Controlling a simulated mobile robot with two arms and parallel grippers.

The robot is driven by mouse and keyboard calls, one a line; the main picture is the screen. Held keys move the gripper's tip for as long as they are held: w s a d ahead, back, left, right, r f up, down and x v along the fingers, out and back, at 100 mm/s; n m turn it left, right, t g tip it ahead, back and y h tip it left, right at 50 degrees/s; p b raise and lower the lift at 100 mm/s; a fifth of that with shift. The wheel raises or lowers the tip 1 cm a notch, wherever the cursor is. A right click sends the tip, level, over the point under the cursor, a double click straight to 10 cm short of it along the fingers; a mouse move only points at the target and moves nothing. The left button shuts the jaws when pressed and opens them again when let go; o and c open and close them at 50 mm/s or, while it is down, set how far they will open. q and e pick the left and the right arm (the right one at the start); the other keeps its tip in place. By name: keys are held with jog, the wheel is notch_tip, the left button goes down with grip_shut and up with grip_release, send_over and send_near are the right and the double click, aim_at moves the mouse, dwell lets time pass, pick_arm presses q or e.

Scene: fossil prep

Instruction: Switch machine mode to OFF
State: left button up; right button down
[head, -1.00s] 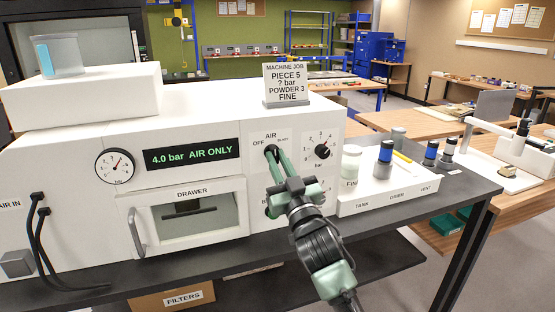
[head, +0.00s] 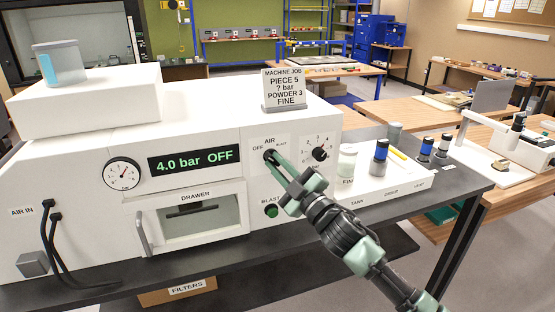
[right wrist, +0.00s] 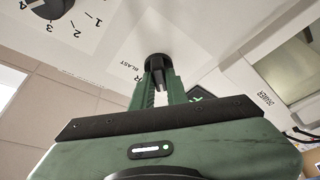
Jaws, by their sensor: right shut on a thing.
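The white machine (head: 100,200) stands on a dark table. Its display (head: 194,159) reads "4.0 bar OFF". The black AIR mode knob (head: 269,155) sits on the front panel, between OFF on its left and BLAST on its right. My right gripper (head: 273,160) is shut on this knob. In the right wrist view the fingers (right wrist: 158,88) close around the knob (right wrist: 158,64), and the BLAST label shows beside it. The fingers partly hide the knob in the head view. My left gripper is not in view.
The pressure knob (head: 319,154) is just right of my gripper, and the green BLAST button (head: 271,211) is below it. A white tray (head: 395,192) with jars stands to the right. The drawer (head: 200,218) is at the left, closed.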

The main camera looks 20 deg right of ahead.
jog(key=shift+n, duration=0.4)
jog(key=c, duration=1.4)
grip_release()
jog(key=shift+s+d+f, duration=0.15)
jog(key=shift+s+f, duration=0.1)
jog(key=shift+s, duration=0.1)
jog(key=b+v, duration=0.3)
jog(key=v, duration=0.4)
jog(key=shift+r, duration=0.25)
